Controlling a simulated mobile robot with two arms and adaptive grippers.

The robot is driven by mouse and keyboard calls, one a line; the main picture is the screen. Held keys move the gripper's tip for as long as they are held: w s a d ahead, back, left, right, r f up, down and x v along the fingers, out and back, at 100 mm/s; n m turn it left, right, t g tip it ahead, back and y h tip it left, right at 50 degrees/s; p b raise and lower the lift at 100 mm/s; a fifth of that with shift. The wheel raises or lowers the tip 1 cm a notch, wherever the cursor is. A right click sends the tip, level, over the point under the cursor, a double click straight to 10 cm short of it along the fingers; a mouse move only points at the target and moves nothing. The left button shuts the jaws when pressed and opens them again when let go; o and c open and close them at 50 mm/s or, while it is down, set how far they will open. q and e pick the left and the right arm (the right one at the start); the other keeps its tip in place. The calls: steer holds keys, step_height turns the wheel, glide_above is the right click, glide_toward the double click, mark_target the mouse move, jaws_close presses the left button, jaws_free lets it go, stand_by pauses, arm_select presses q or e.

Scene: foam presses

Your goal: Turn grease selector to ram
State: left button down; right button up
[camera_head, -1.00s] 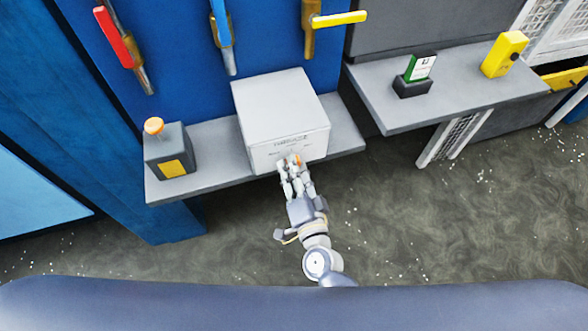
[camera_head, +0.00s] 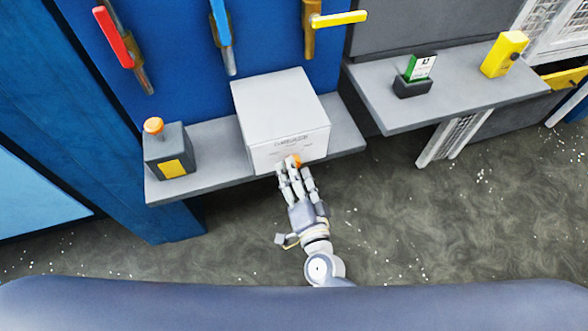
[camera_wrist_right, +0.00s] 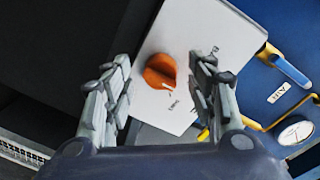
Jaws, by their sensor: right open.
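The grease selector is an orange knob (camera_wrist_right: 160,72) with a white pointer mark on the front face of a white box (camera_head: 280,108). In the head view the knob (camera_head: 296,160) shows just beyond my fingertips. In the right wrist view small printed labels sit around the knob; they are too blurred to read surely. My right gripper (camera_head: 289,172) is open in front of the box. In the right wrist view its fingers (camera_wrist_right: 160,92) stand on either side of the knob, with visible gaps, not closed on it. My left gripper is not in view.
The box stands on a grey shelf (camera_head: 213,137). A grey box with an orange button (camera_head: 153,126) is to its left. Red (camera_head: 119,37), blue (camera_head: 221,22) and yellow (camera_head: 339,19) handles are on the blue panel above. A right shelf (camera_head: 455,92) holds a yellow device (camera_head: 503,54).

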steer(key=v, duration=1.1)
steer(key=shift+w+f, duration=0.1)
steer(key=s+d+f+n+g, duration=0.2)
steer(key=f, duration=0.7)
steer(key=s+d+f+n+g, duration=0.2)
steer(key=f+n+g, duration=0.1)
steer(key=f, duration=0.6)
steer(key=s+d+f+n+g, duration=0.2)
steer(key=f, duration=0.6)
steer(key=s+d+f+n+g+h, duration=0.2)
steer(key=s+d+f+g, duration=0.2)
steer(key=s+d+f, duration=0.3)
steer(key=s+d+f+n+g+h, duration=0.2)
steer(key=s+d+f+g, duration=0.2)
steer(key=s+d+f, duration=0.3)
steer(key=s+f, duration=0.4)
steer(key=s, duration=0.3)
steer(key=shift+s+d+f+g+h, duration=0.3)
steer(key=shift+s+d+f+g, duration=0.05)
steer(key=shift+s+f+g, duration=0.05)
